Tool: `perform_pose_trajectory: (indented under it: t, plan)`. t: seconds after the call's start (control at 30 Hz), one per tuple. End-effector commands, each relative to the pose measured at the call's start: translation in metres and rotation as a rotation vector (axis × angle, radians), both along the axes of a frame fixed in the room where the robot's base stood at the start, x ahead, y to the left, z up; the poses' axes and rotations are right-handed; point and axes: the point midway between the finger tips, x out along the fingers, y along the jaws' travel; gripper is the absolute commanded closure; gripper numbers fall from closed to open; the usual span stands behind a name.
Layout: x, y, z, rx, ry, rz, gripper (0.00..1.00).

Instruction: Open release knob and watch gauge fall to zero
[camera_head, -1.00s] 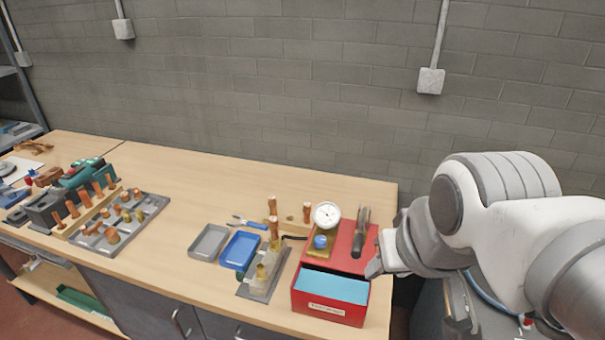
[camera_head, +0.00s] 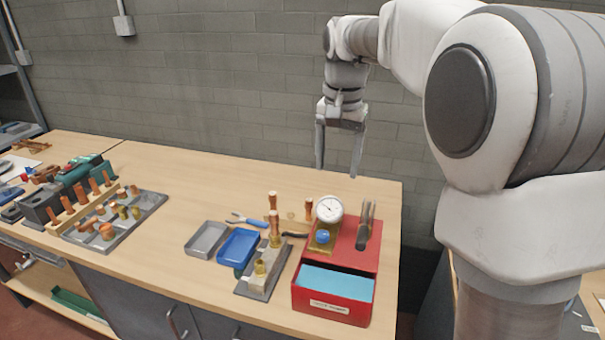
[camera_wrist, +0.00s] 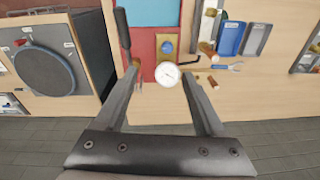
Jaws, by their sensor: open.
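The round white gauge (camera_head: 329,209) stands on a brass block on the red case at the right end of the bench. A blue release knob (camera_head: 322,237) sits just in front of it. In the wrist view the gauge (camera_wrist: 168,74) shows between my fingers, and the blue knob (camera_wrist: 167,47) is just beyond it. The gauge has a dark needle, but its reading is too small to tell. My gripper (camera_head: 338,172) is open and empty, pointing down above and behind the gauge, apart from it. It also shows in the wrist view (camera_wrist: 160,75).
A dark-handled tool (camera_head: 363,228) lies on the red case (camera_head: 343,312), right of the gauge. Copper pieces (camera_head: 273,222), a blue tray (camera_head: 238,247) and a grey tray (camera_head: 207,239) are to the left.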

Motion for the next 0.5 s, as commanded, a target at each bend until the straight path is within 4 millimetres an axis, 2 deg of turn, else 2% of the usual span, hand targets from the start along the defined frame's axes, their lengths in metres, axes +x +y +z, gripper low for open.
perform_pose_trajectory:
  t: [0.03, 0.2, 0.33, 0.5]
  plan:
    - [0.014, 0.003, -0.014, 0.0, 0.022, -0.018, 0.28]
    - [0.042, 0.009, -0.038, 0.0, 0.069, -0.076, 0.28]
    - [0.051, 0.012, -0.047, -0.001, 0.089, -0.098, 0.28]
    - [0.053, 0.012, -0.058, -0.001, 0.093, -0.104, 0.28]
